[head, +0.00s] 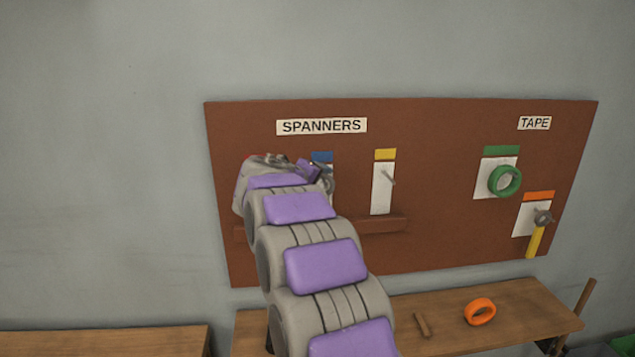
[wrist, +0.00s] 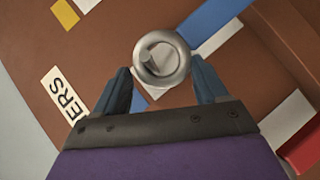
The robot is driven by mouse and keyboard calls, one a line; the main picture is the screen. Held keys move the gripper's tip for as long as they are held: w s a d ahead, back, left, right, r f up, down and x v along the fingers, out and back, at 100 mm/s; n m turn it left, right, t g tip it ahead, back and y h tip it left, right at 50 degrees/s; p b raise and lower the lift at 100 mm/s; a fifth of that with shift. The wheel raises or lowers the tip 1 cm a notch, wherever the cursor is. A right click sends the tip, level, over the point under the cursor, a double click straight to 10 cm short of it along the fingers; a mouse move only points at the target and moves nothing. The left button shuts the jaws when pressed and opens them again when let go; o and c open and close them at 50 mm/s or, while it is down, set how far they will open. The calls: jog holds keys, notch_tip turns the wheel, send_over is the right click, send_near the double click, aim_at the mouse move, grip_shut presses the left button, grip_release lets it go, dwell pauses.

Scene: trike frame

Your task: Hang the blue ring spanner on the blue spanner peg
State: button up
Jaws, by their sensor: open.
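The blue ring spanner shows in the wrist view as a grey metal ring with a blue handle (wrist: 217,22) running away to the upper right, down the board. The ring is around the blue spanner peg (wrist: 148,60), whose tip shows inside it. My gripper (wrist: 160,66) is open, with one finger on each side of the ring; I cannot tell whether either finger touches it.
The brown board (head: 430,240) has an empty yellow-labelled peg (head: 389,178), a green tape roll (head: 505,181) on the green-labelled peg, and a yellow spanner (head: 535,242) on the orange-labelled peg. A ledge (head: 385,226) juts out below the spanners. An orange roll (head: 480,311) lies on the bench (head: 525,312).

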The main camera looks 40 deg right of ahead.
jog(key=shift+a+f, duration=0.1)
jog(key=shift+f, duration=0.4)
jog(key=r+v, duration=0.1)
jog(key=v, duration=1.7)
jog(key=s+a+f+g+y+b, duration=0.1)
jog(key=s+a+f+g+y, duration=0.15)
jog(key=s+f, duration=0.55)
jog(key=s+a+f+g+y, duration=0.1)
jog(key=s+a+f+y, duration=0.2)
jog(key=s+f, duration=0.5)
jog(key=s+a+f+g+y+b, duration=0.1)
jog(key=s+a+f+g+y, duration=0.1)
jog(key=s+a+f, duration=0.5)
jog(key=s+a+f+g+y+b, duration=0.1)
jog(key=s+a+f+y, duration=0.4)
jog(key=s+a, duration=0.4)
jog(key=s+f, duration=0.1)
jog(key=s, duration=0.4)
jog(key=shift+s+f+g, duration=0.25)
jog(key=shift+f+g, duration=0.1)
jog(key=shift+f, duration=0.05)
